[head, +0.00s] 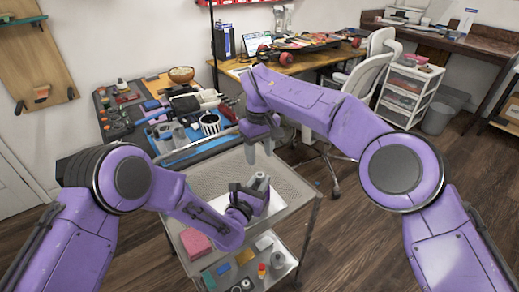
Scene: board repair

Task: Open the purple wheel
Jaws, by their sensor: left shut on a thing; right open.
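I cannot make out a purple wheel in the head view. A skateboard (315,42) with red wheels (285,58) lies on the wooden desk at the back. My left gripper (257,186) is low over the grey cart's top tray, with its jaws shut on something. The held thing is too small and too covered by the fingers to name. My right gripper (259,150) is above and beyond it, pointing down over the cart's far side. Its fingers are apart with nothing between them.
The grey cart (290,185) stands in front of me, with a pink box (195,242) and small items on its lower shelf. A crowded tool table (190,155) is behind it on the left. A white chair (365,78) and drawer unit (408,92) stand right.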

